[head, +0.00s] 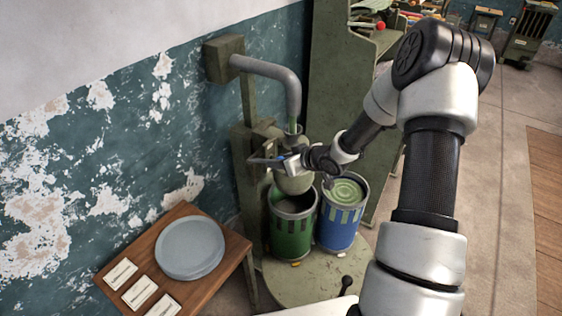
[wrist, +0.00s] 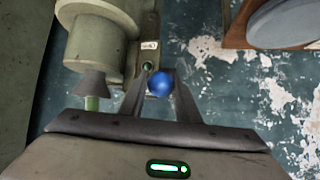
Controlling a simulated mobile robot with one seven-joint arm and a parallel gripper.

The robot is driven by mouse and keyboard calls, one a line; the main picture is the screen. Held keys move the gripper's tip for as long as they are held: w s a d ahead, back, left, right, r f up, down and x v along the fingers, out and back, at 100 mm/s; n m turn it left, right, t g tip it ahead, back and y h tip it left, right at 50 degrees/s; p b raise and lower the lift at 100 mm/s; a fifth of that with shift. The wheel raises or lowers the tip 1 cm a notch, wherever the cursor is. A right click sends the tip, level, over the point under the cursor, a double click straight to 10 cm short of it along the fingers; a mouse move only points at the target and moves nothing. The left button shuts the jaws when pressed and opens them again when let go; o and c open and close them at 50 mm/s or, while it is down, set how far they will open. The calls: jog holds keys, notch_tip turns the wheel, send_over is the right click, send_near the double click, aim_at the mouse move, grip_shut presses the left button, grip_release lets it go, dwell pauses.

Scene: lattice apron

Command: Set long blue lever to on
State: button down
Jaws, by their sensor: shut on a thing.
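The lever's round blue knob (wrist: 160,84) sits between the two fingers of my gripper (wrist: 158,76) in the wrist view, and the gripper is shut on it. The lever's shaft is hidden there. The lever belongs to an olive-green machine (wrist: 95,38) with a rounded body and a small white label (wrist: 149,45). In the head view my gripper (head: 284,162) is at the front of the machine, just above the green bin. The knob's exact outline is too small to tell there, and I cannot read the lever's setting.
A green bin (head: 290,238) and a blue bin (head: 338,232) stand below the machine on a round base (head: 312,284). A grey pipe (head: 275,72) runs above. A wooden table (head: 233,247) with a grey plate (head: 190,246) and several cards stands at left. Floor is clear at right.

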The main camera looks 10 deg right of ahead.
jog(key=shift+w+a+r, duration=0.15)
jog(key=shift+r, duration=0.15)
jog(key=c, duration=1.5)
grip_release()
jog(key=shift+o, duration=0.7)
jog(key=shift+f, duration=0.15)
jog(key=p+v, duration=0.2)
jog(key=v, duration=1.5)
jog(key=shift+s, duration=0.3)
jog(key=shift+w, duration=0.1)
